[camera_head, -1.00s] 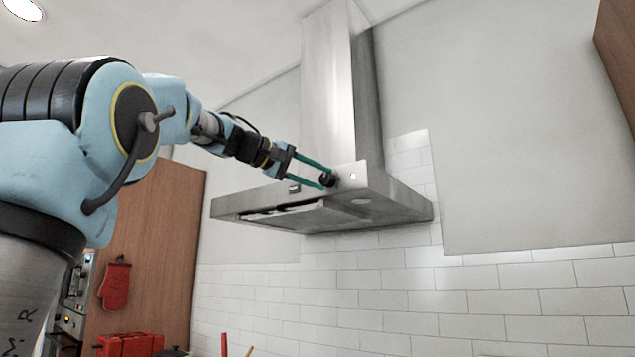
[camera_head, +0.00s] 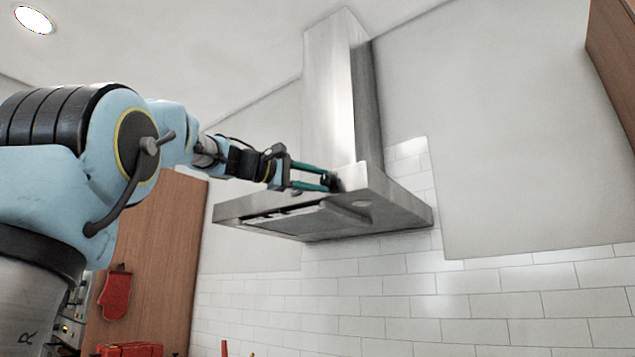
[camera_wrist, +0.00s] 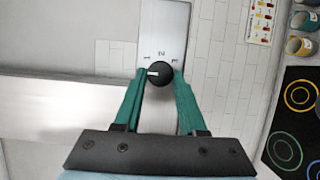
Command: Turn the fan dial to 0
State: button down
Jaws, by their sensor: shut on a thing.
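The fan dial is a round black knob (camera_wrist: 159,73) with a pale pointer mark, on the front strip of the steel range hood (camera_head: 390,196). In the wrist view its pointer is toward the left, and printed marks sit above it. My gripper (camera_wrist: 160,78) has two green fingers shut on the dial, one on each side. In the head view my gripper (camera_head: 331,182) reaches the hood's front from the left, and its fingertips hide much of the dial. A 0 mark cannot be made out.
A black cooktop with coloured rings (camera_wrist: 290,140) shows at the right of the wrist view, with small jars (camera_wrist: 301,46) beside it. A wooden cabinet panel (camera_head: 155,270) with a red mitt (camera_head: 117,293) stands at the left. The white tiled wall (camera_head: 480,300) is clear.

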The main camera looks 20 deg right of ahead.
jog(key=shift+c, duration=2.4)
grip_release()
jog(key=s+a+b, duration=0.1)
jog(key=a+b, duration=0.2)
jog(key=a, duration=0.7)
jog(key=shift+s+a+b, duration=0.15)
jog(key=shift+a+b, duration=0.2)
jog(key=shift+a, duration=0.05)
